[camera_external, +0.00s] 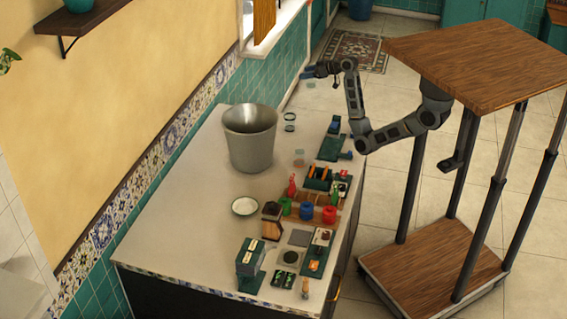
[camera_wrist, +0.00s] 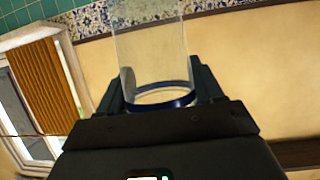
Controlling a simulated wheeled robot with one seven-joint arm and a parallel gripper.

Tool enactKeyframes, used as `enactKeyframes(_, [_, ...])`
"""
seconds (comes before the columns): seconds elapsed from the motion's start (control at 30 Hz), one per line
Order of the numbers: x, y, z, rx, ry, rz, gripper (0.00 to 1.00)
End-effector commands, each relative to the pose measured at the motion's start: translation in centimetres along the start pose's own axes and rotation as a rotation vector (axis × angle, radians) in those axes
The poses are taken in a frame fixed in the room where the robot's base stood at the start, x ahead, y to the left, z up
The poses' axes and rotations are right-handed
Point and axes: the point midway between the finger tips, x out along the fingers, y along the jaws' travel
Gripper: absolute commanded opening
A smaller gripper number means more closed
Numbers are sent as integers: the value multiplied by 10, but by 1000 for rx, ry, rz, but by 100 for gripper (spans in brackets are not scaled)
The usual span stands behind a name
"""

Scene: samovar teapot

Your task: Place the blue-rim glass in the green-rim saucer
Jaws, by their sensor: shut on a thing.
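The blue-rim glass (camera_wrist: 152,45) is a clear cylinder in the wrist view, with its blue rim nearest my camera. My gripper (camera_wrist: 157,88) is shut on it, one dark finger on each side near the rim. I cannot tell which is the green-rim saucer.
A grey bucket (camera_external: 250,145) stands on the counter (camera_external: 195,185), left of the small round pieces. A white bowl (camera_external: 244,206) is nearer. Racks and red, green and blue items (camera_external: 308,210) crowd the right edge. The wall and window (camera_external: 265,20) are close on the left.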

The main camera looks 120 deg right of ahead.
Motion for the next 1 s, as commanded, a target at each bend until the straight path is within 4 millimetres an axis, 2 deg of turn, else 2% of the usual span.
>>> enactKeyframes(0.17, [30,-54,-10,-63,0,-153,33])
enactKeyframes(0.27, [48,-95,-16,-109,-1,-265,33])
enactKeyframes(0.5, [78,-210,-27,-231,-1,-561,33])
enactKeyframes(0.7, [85,-306,-31,-330,-1,-801,33])
enactKeyframes(0.8, [83,-345,-31,-370,0,-898,33])
enactKeyframes(1.0, [75,-402,-30,-428,-1,-1039,33])
